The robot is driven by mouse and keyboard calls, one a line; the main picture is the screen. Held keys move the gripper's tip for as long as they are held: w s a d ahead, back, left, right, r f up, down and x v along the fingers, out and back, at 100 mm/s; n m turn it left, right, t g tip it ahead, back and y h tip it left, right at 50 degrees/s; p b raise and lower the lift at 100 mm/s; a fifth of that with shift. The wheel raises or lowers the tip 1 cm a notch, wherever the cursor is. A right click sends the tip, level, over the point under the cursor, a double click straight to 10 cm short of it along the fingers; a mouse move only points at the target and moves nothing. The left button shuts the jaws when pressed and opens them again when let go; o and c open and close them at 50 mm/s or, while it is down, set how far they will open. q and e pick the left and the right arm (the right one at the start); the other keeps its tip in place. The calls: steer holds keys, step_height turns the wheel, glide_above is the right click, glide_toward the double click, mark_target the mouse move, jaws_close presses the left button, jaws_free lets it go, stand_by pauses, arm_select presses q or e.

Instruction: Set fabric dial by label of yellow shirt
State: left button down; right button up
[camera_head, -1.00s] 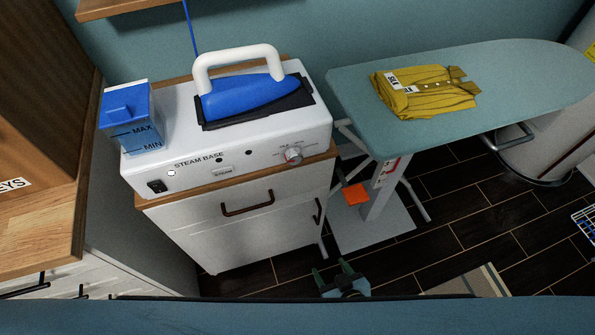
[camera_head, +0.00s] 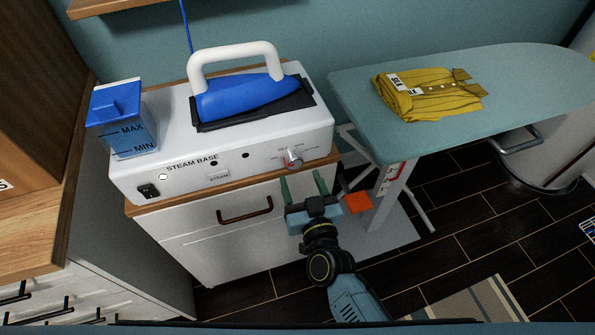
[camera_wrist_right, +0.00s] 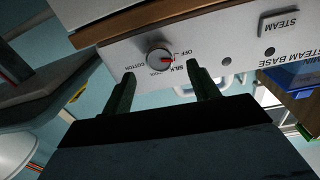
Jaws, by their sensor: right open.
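The yellow shirt (camera_head: 440,98) lies folded on the ironing board. Its white label (camera_head: 396,82) has dark letters that seem to start "SIL", but I cannot read it fully. The silver fabric dial (camera_head: 293,158) is on the right of the steam base (camera_head: 235,165) front. In the right wrist view the dial (camera_wrist_right: 158,57) appears upside down, with OFF, SILK and COTTON around it. Its red pointer is on the OFF/SILK side; the exact mark is unclear. My right gripper (camera_head: 302,182) is open and empty just below and in front of the dial, apart from it. My left gripper is not in view.
A blue iron with white handle (camera_head: 235,85) rests on the steam base. A blue water tank (camera_head: 122,122) stands at its left. The cabinet (camera_head: 215,235) is below. The ironing board (camera_head: 350,85) is to the right, with an orange piece (camera_head: 358,203) under it.

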mark_target(295, 165)
steer(key=x, duration=0.2)
steer(key=shift+w, duration=0.3)
steer(key=shift+w+a, duration=0.2)
steer(key=shift+w, duration=0.3)
steer(key=c, duration=1)
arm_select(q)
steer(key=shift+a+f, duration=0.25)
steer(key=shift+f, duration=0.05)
